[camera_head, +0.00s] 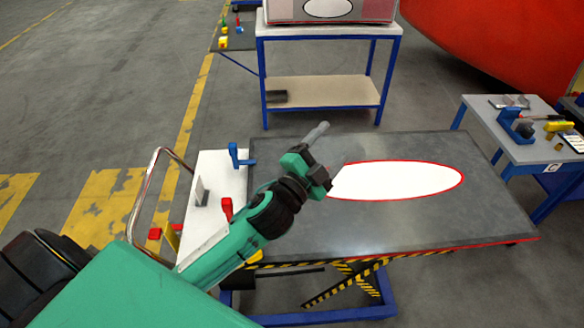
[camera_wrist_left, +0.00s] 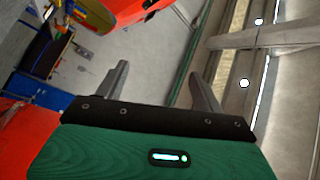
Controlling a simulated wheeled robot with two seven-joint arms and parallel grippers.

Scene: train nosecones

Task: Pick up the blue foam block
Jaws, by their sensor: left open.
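I cannot make out a blue foam block for sure in either view. A blue handled item (camera_head: 240,156) stands on the white side surface at the left of the lift table. My left gripper (camera_head: 322,150) is above the lift table, near the left end of the white oval, with its arm coming in from the lower left. In the left wrist view, its two grey fingers (camera_wrist_left: 160,75) stand wide apart with nothing between them. My right gripper is not in view.
The grey lift table (camera_head: 400,222) has a white oval (camera_head: 400,180) with a red outline and looks otherwise clear. A blue-framed bench (camera_head: 325,92) stands behind. A side table (camera_head: 545,152) at right holds a blue vise (camera_head: 514,124) and yellow items. A red item (camera_head: 226,207) is at left.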

